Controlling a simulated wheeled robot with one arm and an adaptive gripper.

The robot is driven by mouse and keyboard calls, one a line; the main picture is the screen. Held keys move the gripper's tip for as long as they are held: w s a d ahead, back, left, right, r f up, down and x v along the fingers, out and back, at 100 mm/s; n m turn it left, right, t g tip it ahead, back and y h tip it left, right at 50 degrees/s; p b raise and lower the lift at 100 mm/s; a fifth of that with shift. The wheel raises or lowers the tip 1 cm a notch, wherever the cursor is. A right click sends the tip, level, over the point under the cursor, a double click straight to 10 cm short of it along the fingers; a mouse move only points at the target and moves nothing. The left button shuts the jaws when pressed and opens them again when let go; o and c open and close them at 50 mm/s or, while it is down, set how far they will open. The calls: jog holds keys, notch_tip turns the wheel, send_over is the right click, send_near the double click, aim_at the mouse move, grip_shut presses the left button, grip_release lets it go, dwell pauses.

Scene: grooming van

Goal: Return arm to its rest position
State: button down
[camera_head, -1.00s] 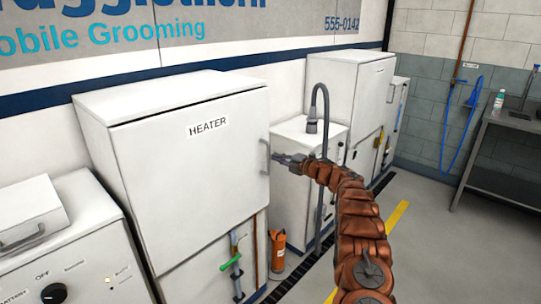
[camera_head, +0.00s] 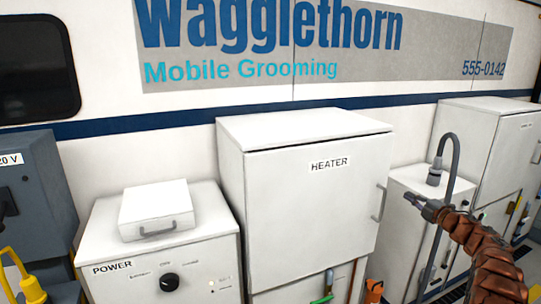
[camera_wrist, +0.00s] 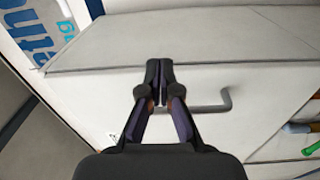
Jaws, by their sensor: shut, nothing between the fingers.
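My gripper (camera_head: 412,200) is at the end of my brown segmented arm, at the right of the head view. It appears just right of the handle (camera_head: 378,203) of the white HEATER cabinet (camera_head: 318,200), whose door looks closed. In the wrist view my gripper (camera_wrist: 160,68) has its fingers together and empty. A grey bar handle (camera_wrist: 212,106) on a white front shows behind the fingers there. I cannot tell the exact gap between the fingers and the handle, but the fingers are not around it.
A white POWER cabinet (camera_head: 205,258) with a black knob (camera_head: 169,282) stands left of the heater. A grey hose (camera_head: 452,165) rises from a low white cabinet (camera_head: 408,180) behind my arm. An orange cylinder (camera_head: 373,290) stands below, close to the heater's right side.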

jog(key=w+a+r+m+t+h, duration=0.1)
jog(key=w+r+m+h, duration=0.2)
jog(key=r+m+h, duration=0.8)
jog(key=s+a+r+m+g+h, duration=0.1)
jog(key=s+a+r+m+g, duration=0.35)
jog(key=s+r, duration=0.2)
jog(key=s+a+f+m+g+y, duration=0.1)
jog(key=s+a+f+g, duration=0.4)
jog(key=s, duration=1.5)
jog(key=s+a+f+m+g+y, duration=0.2)
jog(key=s+a+f+g, duration=0.3)
jog(key=s+a, duration=1.1)
jog(key=s+a+f+m+g+y, duration=0.2)
jog(key=s+a+f+g, duration=0.3)
jog(key=s, duration=2)
jog(key=a+f+m, duration=0.1)
jog(key=a+f, duration=0.2)
jog(key=a, duration=0.3)
jog(key=shift+s+a, duration=0.15)
jog(key=shift+s, duration=0.25)
jog(key=shift+m, duration=0.25)
